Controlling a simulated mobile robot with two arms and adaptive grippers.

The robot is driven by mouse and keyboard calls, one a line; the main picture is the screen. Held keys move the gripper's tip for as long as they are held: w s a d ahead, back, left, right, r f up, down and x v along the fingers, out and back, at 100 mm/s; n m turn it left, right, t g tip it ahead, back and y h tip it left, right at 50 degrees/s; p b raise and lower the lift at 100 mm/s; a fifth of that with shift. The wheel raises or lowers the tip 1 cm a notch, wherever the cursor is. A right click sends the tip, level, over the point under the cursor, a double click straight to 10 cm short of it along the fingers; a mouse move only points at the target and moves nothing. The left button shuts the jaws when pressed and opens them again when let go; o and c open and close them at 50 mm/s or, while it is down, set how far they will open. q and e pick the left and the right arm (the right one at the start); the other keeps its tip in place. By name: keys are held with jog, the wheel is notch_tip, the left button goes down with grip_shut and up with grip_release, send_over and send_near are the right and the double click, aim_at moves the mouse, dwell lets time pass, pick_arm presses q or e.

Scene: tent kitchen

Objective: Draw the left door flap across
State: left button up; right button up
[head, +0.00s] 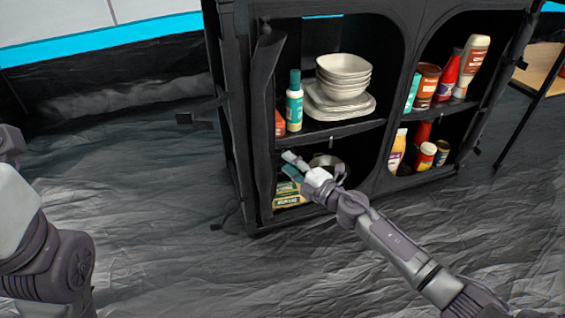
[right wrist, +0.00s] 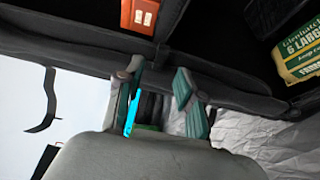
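The black fabric storage cabinet (head: 390,110) has two arched openings. The left door flap (head: 263,85) looks gathered in a dark upright roll along the left edge of the left opening, so that opening is uncovered. My right gripper (head: 290,166) is in front of the lower shelf of the left opening, right of the flap's lower part. Its fingers are apart with nothing seen between them, as the right wrist view (right wrist: 160,92) also shows. A dark fabric band crosses beyond the fingertips there; I cannot tell if they touch it. My left gripper is out of view.
White bowls (head: 343,72) on plates and a teal-capped bottle (head: 294,105) stand on the left upper shelf. Egg cartons (head: 287,195) and a metal pot lie below. Bottles and jars fill the right side. The dark crinkled floor (head: 150,200) left of the cabinet is clear.

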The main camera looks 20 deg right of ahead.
aim_at(279, 156)
jog(key=shift+b+x, duration=0.35)
jog(key=shift+x, duration=1.4)
grip_shut()
